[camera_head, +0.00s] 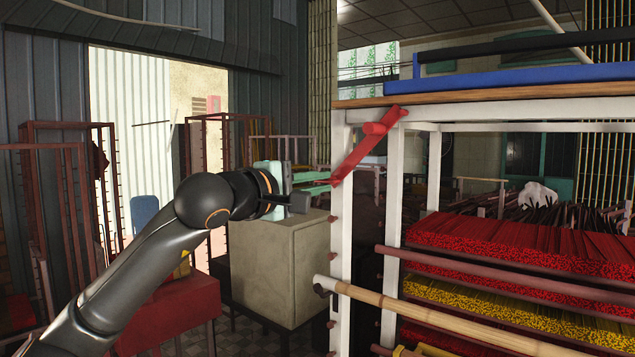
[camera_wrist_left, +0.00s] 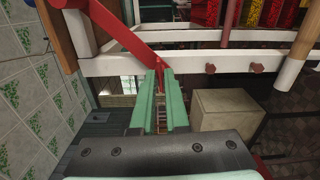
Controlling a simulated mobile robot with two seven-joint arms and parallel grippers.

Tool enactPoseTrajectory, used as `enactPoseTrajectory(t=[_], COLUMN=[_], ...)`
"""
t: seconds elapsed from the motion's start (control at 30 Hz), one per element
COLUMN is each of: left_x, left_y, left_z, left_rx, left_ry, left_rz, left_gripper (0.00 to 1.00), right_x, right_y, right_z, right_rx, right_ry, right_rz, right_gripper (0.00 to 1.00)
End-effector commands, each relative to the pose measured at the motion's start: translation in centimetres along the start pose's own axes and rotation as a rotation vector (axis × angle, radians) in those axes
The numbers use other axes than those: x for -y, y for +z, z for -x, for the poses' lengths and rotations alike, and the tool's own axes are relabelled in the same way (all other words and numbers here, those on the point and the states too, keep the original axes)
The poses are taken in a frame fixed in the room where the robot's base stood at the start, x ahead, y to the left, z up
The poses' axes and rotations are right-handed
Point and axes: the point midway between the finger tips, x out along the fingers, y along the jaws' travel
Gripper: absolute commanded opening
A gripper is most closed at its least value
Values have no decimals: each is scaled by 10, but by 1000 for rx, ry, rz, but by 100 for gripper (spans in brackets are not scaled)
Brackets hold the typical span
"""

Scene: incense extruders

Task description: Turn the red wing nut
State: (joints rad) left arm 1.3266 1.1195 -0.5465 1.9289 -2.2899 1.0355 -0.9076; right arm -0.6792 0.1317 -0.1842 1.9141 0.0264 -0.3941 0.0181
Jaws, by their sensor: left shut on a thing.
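The red wing nut (camera_head: 354,156) is mounted near the top of the white frame post, with its long arms slanting from upper right to lower left. My left gripper (camera_head: 326,182) is shut on the lower end of the wing nut's lower arm. In the left wrist view, the red wing nut (camera_wrist_left: 122,36) runs down from the upper left to the green fingertips of my left gripper (camera_wrist_left: 159,72), which close around its end. The fingers hide the very tip of the arm. My right gripper is not in view.
The white rack (camera_head: 392,180) holds red and yellow incense bundles (camera_head: 500,240) at the right. A bamboo pole (camera_head: 400,315) juts out from the lower part of the post. A beige cabinet (camera_head: 285,265) stands behind and below my left gripper.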

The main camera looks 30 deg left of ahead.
Motion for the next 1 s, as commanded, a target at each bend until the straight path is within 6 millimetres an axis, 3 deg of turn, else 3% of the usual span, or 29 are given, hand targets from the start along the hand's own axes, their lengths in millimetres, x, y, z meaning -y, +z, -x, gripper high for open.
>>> enactPoseTrajectory(t=[0.4,0.43,0.67,1.0], left_x=[-1,-1,0,1], left_y=[1,1,1,0], left_z=[0,0,0,4], left_rx=[4,4,2,0], left_ry=[3,2,1,1], left_rz=[-6,-6,-6,-6], left_gripper=[0,15,40,42], right_x=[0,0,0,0], right_y=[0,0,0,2], right_z=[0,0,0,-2], right_rx=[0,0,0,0], right_ry=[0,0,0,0], right_rz=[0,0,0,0], right_gripper=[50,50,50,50])
